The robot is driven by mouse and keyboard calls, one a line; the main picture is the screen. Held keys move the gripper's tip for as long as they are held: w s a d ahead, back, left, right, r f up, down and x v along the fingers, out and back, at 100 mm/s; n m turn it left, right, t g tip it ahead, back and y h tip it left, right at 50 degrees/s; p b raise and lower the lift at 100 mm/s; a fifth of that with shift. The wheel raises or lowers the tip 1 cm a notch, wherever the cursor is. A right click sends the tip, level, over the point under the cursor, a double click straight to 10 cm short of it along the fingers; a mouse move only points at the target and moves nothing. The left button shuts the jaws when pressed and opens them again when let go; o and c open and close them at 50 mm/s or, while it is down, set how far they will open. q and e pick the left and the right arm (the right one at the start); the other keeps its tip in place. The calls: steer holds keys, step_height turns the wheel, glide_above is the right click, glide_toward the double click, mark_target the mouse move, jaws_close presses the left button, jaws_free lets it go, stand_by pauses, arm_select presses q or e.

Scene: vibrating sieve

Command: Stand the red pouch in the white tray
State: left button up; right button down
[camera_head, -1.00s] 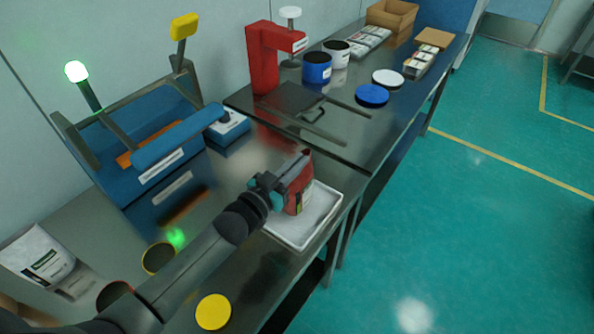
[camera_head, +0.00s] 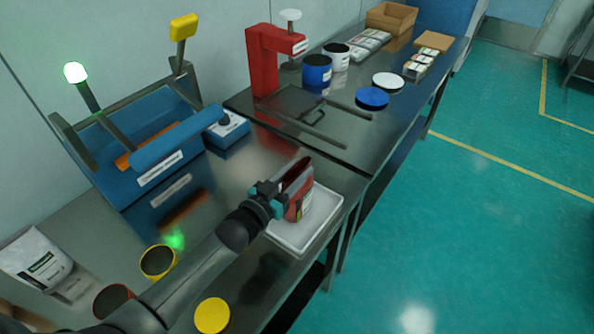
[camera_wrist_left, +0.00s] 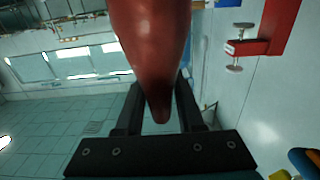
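The red pouch (camera_head: 300,188) is at my left gripper (camera_head: 279,197), over the white tray (camera_head: 328,219). My left gripper is shut on the pouch, which stands roughly upright with a slight lean. In the left wrist view the pouch (camera_wrist_left: 152,45) sits between the two dark fingers (camera_wrist_left: 160,103). The pouch hides part of the tray, and I cannot tell whether its base touches the tray floor. My right gripper is not in view.
A blue sieve machine (camera_head: 140,160) stands at the left. Two open tins and a yellow lid (camera_head: 212,315) are near my left arm. A white pouch (camera_head: 36,258) lies at far left. A red press (camera_head: 262,62) stands behind. The bench's right edge is close to the tray.

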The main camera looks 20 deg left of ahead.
arm_select(q)
steer(key=shift+r, duration=0.25)
steer(key=p+v, duration=0.1)
steer(key=v, duration=1.1)
